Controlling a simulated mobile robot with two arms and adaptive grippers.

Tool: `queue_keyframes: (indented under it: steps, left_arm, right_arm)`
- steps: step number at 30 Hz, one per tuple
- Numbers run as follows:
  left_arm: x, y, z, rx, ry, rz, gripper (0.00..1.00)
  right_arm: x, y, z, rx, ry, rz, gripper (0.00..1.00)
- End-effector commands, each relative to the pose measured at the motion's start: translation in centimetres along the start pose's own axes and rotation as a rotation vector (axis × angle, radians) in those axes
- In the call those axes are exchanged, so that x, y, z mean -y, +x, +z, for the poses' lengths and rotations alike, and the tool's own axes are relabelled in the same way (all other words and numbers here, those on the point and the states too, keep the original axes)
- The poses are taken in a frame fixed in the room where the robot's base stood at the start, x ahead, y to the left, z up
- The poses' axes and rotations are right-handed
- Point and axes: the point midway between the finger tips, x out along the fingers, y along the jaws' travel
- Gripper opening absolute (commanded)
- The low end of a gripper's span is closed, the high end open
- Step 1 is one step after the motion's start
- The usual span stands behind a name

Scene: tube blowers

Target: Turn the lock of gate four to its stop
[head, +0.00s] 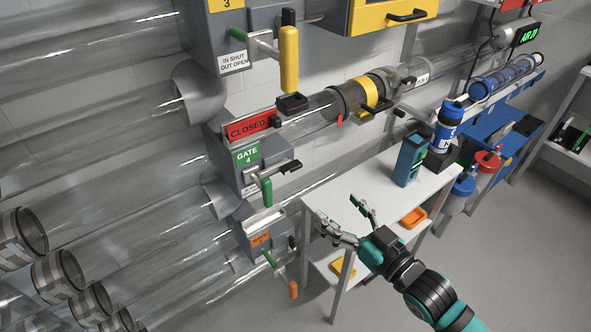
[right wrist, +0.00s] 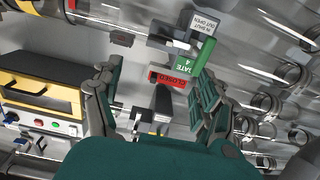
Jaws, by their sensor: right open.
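Gate four's grey housing (head: 223,160) carries a green "GATE 4" label (head: 246,156), with a red "CLOSED" sign (head: 248,127) above it. A green handle (head: 267,192) hangs from its front. A black-ended lever (head: 290,167), which looks like the lock, points sideways to the right. My right gripper (head: 342,218) is open and empty, below and right of the gate, apart from it. In the right wrist view the label (right wrist: 185,58) and sign (right wrist: 170,78) appear upside down beyond the spread fingers (right wrist: 155,98). A dark bar (right wrist: 162,103) shows between them. My left gripper is out of view.
Gate three (head: 232,20) with a yellow handle (head: 289,60) is above; another gate with an orange handle (head: 293,289) is below. Clear tubes run left. A white table (head: 345,190) holding a teal box (head: 409,160) stands behind my right gripper. Open floor lies right.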

Motion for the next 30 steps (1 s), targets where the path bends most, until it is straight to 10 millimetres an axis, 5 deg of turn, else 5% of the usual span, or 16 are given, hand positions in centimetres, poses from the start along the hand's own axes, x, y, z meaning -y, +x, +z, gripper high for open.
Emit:
queue_keyframes:
  steps: [18, 30]
  left_arm:
    - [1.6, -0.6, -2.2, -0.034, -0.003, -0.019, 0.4]
    - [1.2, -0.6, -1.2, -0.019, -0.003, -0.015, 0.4]
  right_arm:
    - [-0.1, 13.0, -0.1, -0.001, -0.001, 0.001, 0.75]
    - [-0.1, 15.8, 0.0, 0.0, -0.002, 0.001, 0.75]
